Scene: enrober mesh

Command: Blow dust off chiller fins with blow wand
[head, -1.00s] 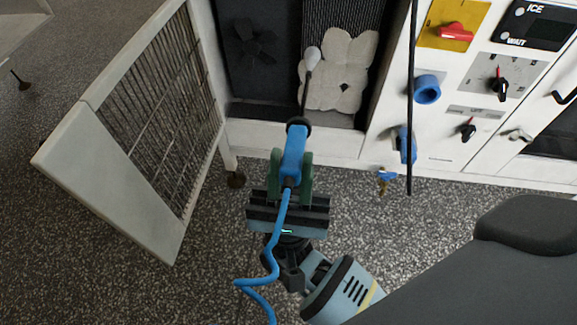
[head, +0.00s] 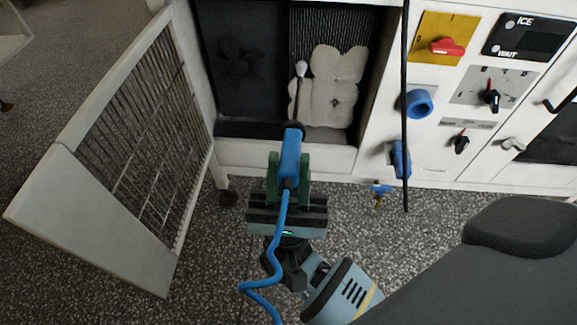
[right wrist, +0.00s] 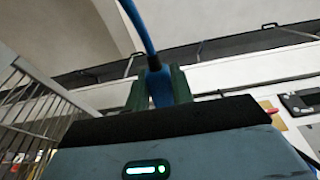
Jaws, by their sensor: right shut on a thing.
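My right gripper (head: 288,180) is shut on the blue blow wand (head: 290,155), in the middle of the head view. The wand's thin dark tube points up into the open chiller bay, and its pale tip (head: 301,69) shows in front of the dark chiller fins (head: 299,30). Pale dust (head: 330,92) covers a large patch of the fins right of the tip; whether the tip touches it I cannot tell. In the right wrist view the wand's handle (right wrist: 159,88) sits between green fingers. A blue hose trails from the handle. My left gripper is not in view.
A white door with a grille (head: 140,125) stands open at the left. A dark fan (head: 240,58) sits left of the fins. At the right are a red switch (head: 446,46), a blue socket (head: 417,103) and a hanging black cable (head: 405,140). Speckled floor lies below.

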